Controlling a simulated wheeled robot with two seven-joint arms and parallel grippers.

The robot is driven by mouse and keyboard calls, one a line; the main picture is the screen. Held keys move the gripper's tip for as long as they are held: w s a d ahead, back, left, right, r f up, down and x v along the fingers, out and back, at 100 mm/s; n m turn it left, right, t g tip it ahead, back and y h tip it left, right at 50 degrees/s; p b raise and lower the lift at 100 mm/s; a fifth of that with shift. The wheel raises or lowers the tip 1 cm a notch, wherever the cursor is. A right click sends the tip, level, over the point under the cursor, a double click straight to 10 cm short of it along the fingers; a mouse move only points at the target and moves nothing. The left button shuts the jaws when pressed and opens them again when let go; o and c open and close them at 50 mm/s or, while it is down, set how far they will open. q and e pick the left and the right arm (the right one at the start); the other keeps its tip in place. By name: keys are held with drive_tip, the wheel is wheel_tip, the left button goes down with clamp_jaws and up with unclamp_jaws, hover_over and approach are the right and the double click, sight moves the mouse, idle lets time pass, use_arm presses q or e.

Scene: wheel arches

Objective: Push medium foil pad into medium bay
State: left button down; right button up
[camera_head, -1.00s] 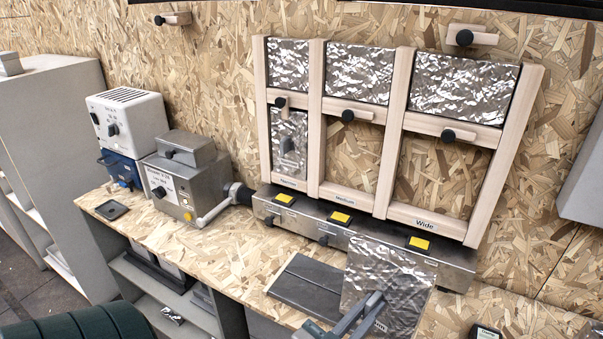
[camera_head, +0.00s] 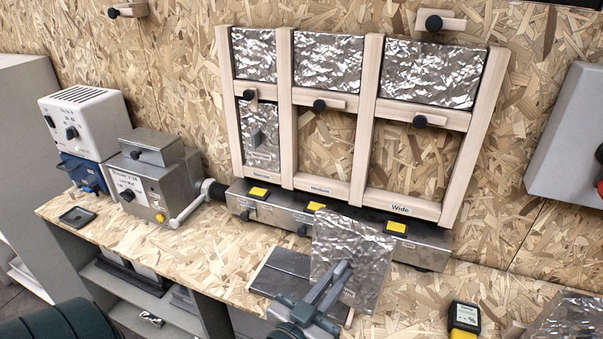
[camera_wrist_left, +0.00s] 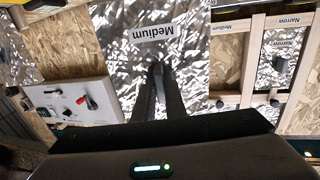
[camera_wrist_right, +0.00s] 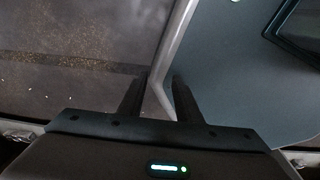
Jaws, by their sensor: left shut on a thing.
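The medium foil pad (camera_head: 352,245) is a crinkled silver sheet. My left gripper (camera_head: 335,278) is shut on it and holds it raised in front of the frame's lower right part. In the left wrist view the pad (camera_wrist_left: 187,75) carries a "Medium" label, and the fingers (camera_wrist_left: 157,75) meet at its handle. The medium bay (camera_head: 325,150) is the middle opening of the wooden frame (camera_head: 364,135); bare chipboard shows through it. The pad is apart from the bay, below and in front of it. My right gripper (camera_wrist_right: 157,85) shows only in its wrist view, fingers apart and empty.
The narrow bay holds a foil pad (camera_head: 262,125); the wide bay (camera_head: 410,160) shows bare chipboard. Turn-latches (camera_head: 320,105) sit on the crossbars. A metal box with yellow switches (camera_head: 396,227) runs below the frame. A yellow meter (camera_head: 464,318) and another foil piece (camera_head: 565,320) lie right.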

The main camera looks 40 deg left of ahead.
use_arm(q)
drive_tip(key=w+a+r+n+y+p, duration=0.1)
drive_tip(key=w+a+r+y+p, duration=0.1)
drive_tip(key=w+a+r, duration=0.3)
drive_tip(key=w+a+r+n+y+p, duration=0.1)
drive_tip(key=w+a+r+p, duration=0.3)
drive_tip(key=w+a, duration=0.5)
drive_tip(key=a+y+p, duration=0.1)
drive_tip(key=a, duration=0.3)
drive_tip(key=shift+a+r+n, duration=0.3)
drive_tip(key=shift+r+n, duration=0.1)
drive_tip(key=shift+w, duration=0.15)
drive_tip(key=shift+w, duration=0.1)
drive_tip(key=b, duration=0.3)
approach(327, 143)
drive_tip(key=shift+w, duration=0.7)
drive_tip(key=shift+w+a+r, duration=0.4)
drive_tip(key=shift+w+r, duration=0.05)
drive_tip(key=shift+w, duration=0.15)
